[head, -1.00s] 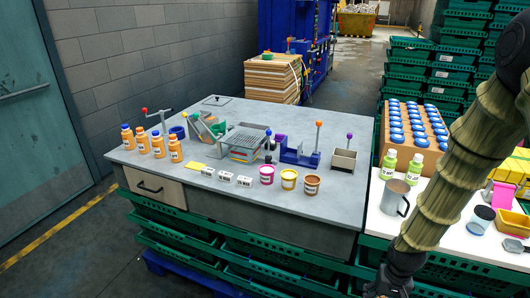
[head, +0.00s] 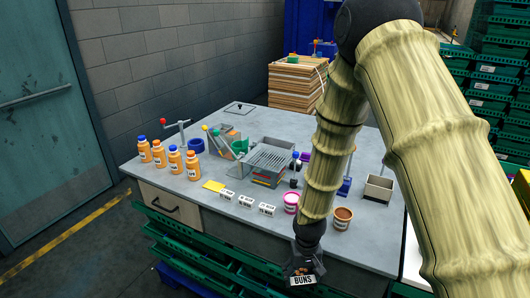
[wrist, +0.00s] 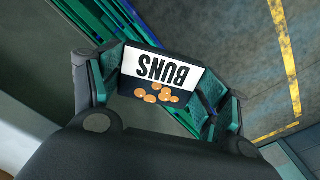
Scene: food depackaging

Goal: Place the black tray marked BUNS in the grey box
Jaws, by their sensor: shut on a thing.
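My gripper (head: 305,258) is shut on the black tray marked BUNS (head: 302,276), in front of the grey table's near edge. In the wrist view the tray (wrist: 163,71) sits between the fingers (wrist: 160,86). Its white BUNS label appears upside down there, with several small orange-brown buns pictured or lying beside it. A small open grey-beige box (head: 378,189) stands on the table's right part, behind and right of my gripper. I cannot tell whether it is the grey box of the task. My arm hides part of the table between them.
The grey table (head: 180,190) holds several orange bottles (head: 175,158) at left, white labelled blocks (head: 246,201), a pink tub (head: 291,203), a brown tub (head: 342,218) and a grill-like rack (head: 268,160). Green crates (head: 215,262) lie below the near edge.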

